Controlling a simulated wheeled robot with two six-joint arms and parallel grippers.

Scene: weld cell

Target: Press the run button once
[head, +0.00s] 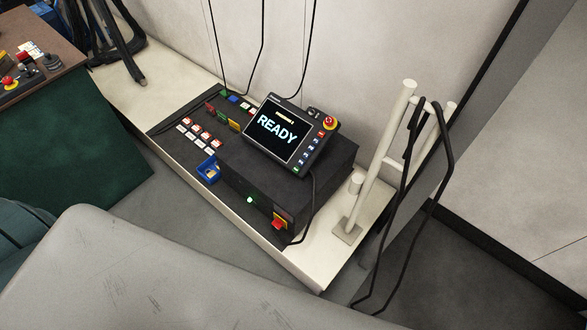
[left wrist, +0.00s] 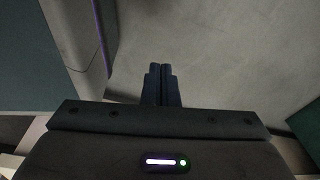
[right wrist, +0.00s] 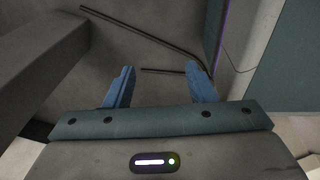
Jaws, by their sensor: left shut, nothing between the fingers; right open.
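A teach pendant (head: 282,131) with a screen reading READY lies tilted on a black control box (head: 265,185) in the head view. A column of small keys runs down its right side, with a green key (head: 296,169) at the bottom. A green lit round button (head: 250,199) is on the box's front. The labels are too small to read, so I cannot tell which is the run button. My left gripper (left wrist: 161,70) is shut and empty over bare floor in the left wrist view. My right gripper (right wrist: 160,72) is open and empty in the right wrist view. Neither gripper shows in the head view.
A red emergency stop (head: 329,123) sits at the pendant's top right corner. A red-and-yellow switch (head: 279,222) is on the box's front. White-labelled switches (head: 200,132) and a blue holder (head: 208,168) are at left. A pale post rack (head: 377,160) with hanging black cables stands at right.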

